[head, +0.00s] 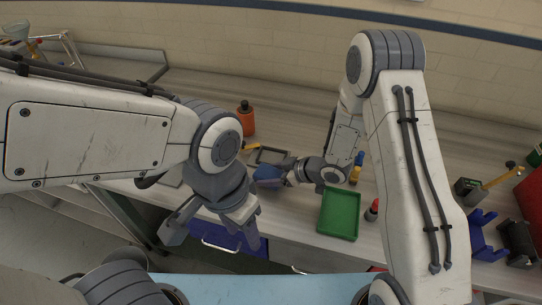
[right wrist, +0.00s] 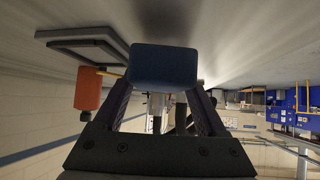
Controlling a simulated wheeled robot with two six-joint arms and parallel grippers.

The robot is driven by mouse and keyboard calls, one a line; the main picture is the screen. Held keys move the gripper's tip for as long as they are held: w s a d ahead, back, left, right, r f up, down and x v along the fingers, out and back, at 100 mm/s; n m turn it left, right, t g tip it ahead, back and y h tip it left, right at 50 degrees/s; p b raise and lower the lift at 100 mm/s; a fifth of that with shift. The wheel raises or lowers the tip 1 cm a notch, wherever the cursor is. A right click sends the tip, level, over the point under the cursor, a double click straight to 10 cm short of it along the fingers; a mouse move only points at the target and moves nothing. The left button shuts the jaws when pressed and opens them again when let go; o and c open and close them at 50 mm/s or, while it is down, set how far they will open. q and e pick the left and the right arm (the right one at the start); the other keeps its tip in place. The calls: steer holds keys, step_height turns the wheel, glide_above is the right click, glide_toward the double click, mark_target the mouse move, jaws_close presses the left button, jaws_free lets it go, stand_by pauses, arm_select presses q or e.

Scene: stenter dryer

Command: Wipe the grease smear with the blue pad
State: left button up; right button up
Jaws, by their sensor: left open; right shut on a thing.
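The blue pad (head: 267,174) is held by my right gripper (head: 281,173), low over the bench in the middle of the head view. In the right wrist view the blue pad (right wrist: 163,67) sits between both fingertips, close to the bench surface. I cannot tell whether it touches the bench. My left gripper (head: 213,236) is open and empty, pointing down near the front edge of the bench. No grease smear can be made out in either view; the pad and my right gripper hide part of the bench.
A dark-framed flat plate (head: 270,154) lies just behind the pad; an orange bottle (head: 245,119) stands behind it to the left. A green tray (head: 339,213) and a red-and-black bottle (head: 372,210) are to the right.

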steer(key=shift+s+a+r+p, duration=0.1)
steer(key=shift+r+p, duration=0.1)
steer(key=shift+r, duration=0.15)
steer(key=shift+a+r+p, duration=0.1)
steer(key=shift+r+p, duration=0.05)
steer(key=shift+r, duration=0.2)
steer(key=shift+a+r+p, duration=0.15)
steer(key=shift+r+p, duration=0.1)
steer(key=shift+p, duration=0.05)
steer(key=shift+r+p, duration=1.7)
steer(key=shift+r, duration=0.3)
